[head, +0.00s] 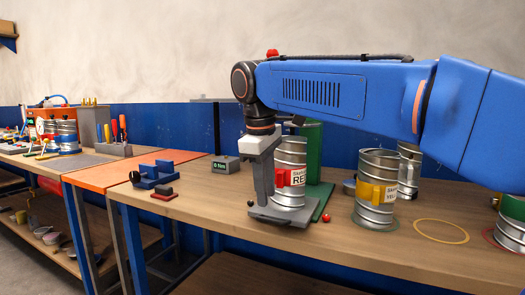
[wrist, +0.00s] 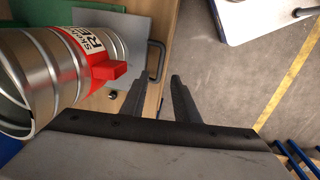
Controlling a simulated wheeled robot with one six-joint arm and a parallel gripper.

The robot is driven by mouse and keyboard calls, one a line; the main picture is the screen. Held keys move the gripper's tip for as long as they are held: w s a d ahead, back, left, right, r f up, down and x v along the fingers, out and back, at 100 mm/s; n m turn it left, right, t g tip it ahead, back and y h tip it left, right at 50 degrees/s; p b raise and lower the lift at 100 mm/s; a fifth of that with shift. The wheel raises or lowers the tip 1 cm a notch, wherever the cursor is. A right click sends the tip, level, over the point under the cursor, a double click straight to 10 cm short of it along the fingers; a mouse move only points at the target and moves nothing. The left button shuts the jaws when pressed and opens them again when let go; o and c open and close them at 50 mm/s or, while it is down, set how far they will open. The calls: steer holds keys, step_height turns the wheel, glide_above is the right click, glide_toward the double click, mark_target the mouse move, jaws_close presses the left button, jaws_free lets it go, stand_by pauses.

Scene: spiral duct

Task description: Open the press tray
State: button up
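The press tray is a flat grey plate (head: 283,216) low at the foot of the green press (head: 313,150). In the wrist view its grey plate (wrist: 143,27) carries a dark bar handle (wrist: 158,62). My gripper (wrist: 158,86) is open, with its two dark fingers apart and the handle showing near and between the fingertips. I cannot tell whether they touch it. In the head view my gripper (head: 262,196) points down in front of the press, partly hiding it. A silver spiral duct with a red label (head: 291,165) stands beside my gripper, over the tray area.
A silver duct with a yellow label (head: 376,190) stands to the right, near a yellow ring (head: 441,231) on the bench. A small red ball (head: 326,217) lies by the press. A grey display box (head: 225,165) and blue blocks (head: 155,173) are left. Floor (wrist: 240,70) shows beyond the bench edge.

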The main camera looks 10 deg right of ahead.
step_height(320, 180, up, 11)
steer(key=s+a, duration=0.1)
steer(key=shift+s, duration=0.3)
steer(key=shift+s+a+r, duration=0.1)
